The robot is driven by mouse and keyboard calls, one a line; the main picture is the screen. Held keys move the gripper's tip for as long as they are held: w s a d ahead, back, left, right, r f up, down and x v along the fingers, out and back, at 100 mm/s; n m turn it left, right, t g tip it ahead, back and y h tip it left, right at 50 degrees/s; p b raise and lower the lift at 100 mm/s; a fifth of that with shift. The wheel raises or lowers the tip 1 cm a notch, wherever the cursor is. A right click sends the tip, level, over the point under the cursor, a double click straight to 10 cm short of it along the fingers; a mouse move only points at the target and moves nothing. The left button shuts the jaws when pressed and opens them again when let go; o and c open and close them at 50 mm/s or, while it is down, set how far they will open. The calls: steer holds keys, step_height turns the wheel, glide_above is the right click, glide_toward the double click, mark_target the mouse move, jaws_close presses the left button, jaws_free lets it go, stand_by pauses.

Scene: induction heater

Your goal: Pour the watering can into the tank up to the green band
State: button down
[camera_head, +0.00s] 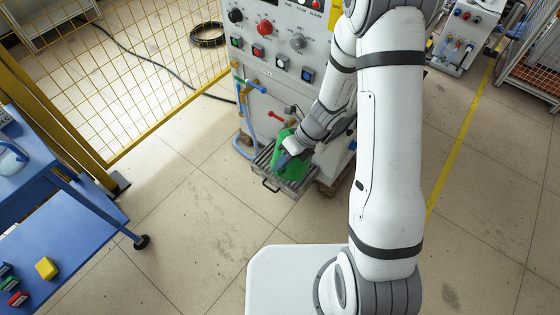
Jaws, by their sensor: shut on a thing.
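My arm reaches down to the front of the grey heater cabinet, low near the floor. My gripper (284,155) is small in the view and is shut on a green watering can (298,162). The can is partly hidden by my gripper and wrist, so its spout and exact tilt cannot be made out. It is just above a dark grey open box or tray (270,182) with a handle, at the foot of the cabinet. I cannot make out a tank opening, a water level or a green band.
The heater cabinet (262,78) has knobs, buttons, a red-handled valve (277,116) and blue hoses (242,118). A blue table (62,235) with small coloured blocks is at left, beside a yellow mesh fence (140,60). The floor (200,225) between is clear.

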steer(key=shift+g+y, duration=0.4)
steer(key=shift+g, duration=0.3)
steer(key=shift+w+d+r+p, duration=0.15)
steer(key=shift+w+r+p, duration=0.15)
steer(key=shift+r+p, duration=0.6)
steer(key=shift+w+d+r+p, duration=0.15)
steer(key=shift+w+r+p, duration=0.25)
steer(key=shift+p, duration=0.85)
steer(key=shift+w+d+r+p, duration=0.2)
steer(key=shift+r+p, duration=0.5)
steer(key=shift+p, duration=0.4)
stand_by(4.0)
